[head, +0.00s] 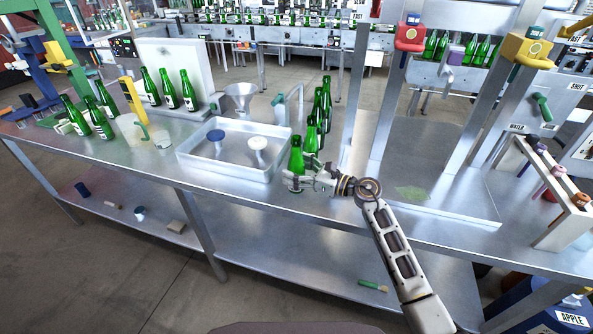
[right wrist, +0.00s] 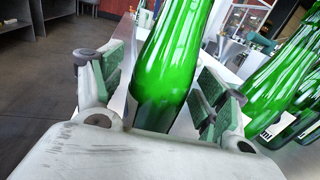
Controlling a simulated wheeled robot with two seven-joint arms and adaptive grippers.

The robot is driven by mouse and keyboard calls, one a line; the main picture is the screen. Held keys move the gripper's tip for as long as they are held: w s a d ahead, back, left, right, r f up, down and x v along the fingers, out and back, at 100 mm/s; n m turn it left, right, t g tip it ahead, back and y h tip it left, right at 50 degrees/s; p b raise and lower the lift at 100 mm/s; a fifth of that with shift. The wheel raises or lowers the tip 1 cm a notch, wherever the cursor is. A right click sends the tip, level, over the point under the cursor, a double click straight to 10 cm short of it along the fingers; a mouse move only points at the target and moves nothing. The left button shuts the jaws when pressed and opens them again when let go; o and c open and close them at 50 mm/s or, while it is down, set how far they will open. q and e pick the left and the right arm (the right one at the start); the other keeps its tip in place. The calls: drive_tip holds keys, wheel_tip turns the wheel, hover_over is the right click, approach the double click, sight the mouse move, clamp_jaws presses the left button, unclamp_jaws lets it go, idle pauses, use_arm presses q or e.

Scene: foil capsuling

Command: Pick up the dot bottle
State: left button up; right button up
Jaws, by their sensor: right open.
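A green bottle (head: 296,156) stands upright on the metal bench, just right of the tray. My right gripper (head: 298,181) is at its lower part, reaching in from the right. In the right wrist view the same bottle (right wrist: 172,62) stands between the two green-padded fingers of the open gripper (right wrist: 164,88). Gaps show between the pads and the glass. No dot can be made out on this bottle; its far side and base are hidden. My left gripper is not in view.
Several green bottles (head: 311,133) stand in a row close behind; they also show at the right of the right wrist view (right wrist: 270,85). A metal tray (head: 226,171) with a blue and a white item is on the left. Bare bench lies in front.

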sight(296, 140)
drive_tip(key=c, duration=1.3)
drive_tip(key=shift+r, duration=0.1)
drive_tip(key=shift+r, duration=4.95)
drive_tip(key=shift+r+p, duration=0.1)
drive_tip(key=shift+p, duration=0.25)
